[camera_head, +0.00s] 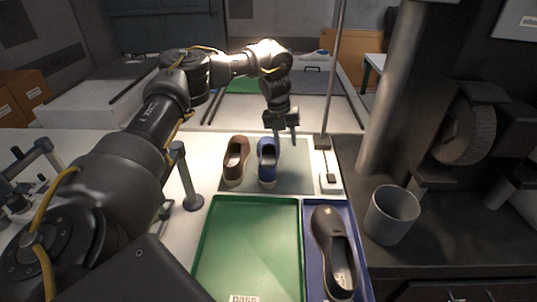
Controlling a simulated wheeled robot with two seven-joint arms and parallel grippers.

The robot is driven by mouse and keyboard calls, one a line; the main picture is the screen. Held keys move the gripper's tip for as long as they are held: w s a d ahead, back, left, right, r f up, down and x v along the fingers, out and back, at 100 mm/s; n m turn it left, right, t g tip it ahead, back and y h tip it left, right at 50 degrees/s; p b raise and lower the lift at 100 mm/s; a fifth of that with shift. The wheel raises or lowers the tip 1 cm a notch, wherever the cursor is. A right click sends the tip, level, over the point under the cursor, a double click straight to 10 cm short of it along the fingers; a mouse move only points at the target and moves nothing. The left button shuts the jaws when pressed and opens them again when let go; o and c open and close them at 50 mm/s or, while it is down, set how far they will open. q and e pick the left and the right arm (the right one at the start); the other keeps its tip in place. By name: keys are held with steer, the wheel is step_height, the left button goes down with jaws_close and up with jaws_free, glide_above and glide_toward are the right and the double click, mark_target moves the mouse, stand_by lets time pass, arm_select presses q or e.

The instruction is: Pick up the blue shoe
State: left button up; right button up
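The blue shoe (267,163) stands on a grey mat (300,182) on the white table. It is just right of a brown shoe (236,161), heel end toward the camera. My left gripper (286,136) hangs above and slightly right of the far end of the blue shoe. Its fingers point down and are apart, with nothing visible between them. I cannot tell the exact height of the fingertips over the shoe. My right gripper is not in view.
In front of the mat lies a green tray (248,240), empty and labelled "pass". A blue tray (310,285) beside it holds a dark shoe (335,250). A thin upright pole (333,90) rises right of the mat. A grey cup (391,214) stands on the dark machine bench at right.

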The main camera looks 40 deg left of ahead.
mark_target(273, 146)
arm_select(q)
steer(key=s+a+r+y, duration=0.1)
steer(key=s+a+r, duration=0.1)
steer(key=s+a, duration=0.15)
steer(key=shift+n+g, duration=0.3)
steer(key=shift+g, duration=0.1)
steer(key=f, duration=0.2)
steer(key=w+f, duration=0.1)
steer(key=f, duration=0.2)
steer(key=shift+w+d+f+p, duration=0.1)
steer(key=shift+f+p, duration=0.1)
steer(key=shift+p, duration=0.2)
steer(key=shift+d+f+p, duration=0.1)
steer(key=shift+f+p, duration=0.3)
steer(key=f, duration=0.1)
steer(key=f+p, duration=0.1)
steer(key=f, duration=0.1)
steer(key=shift+d+f, duration=0.2)
steer(key=shift+f, duration=0.5)
jaws_close()
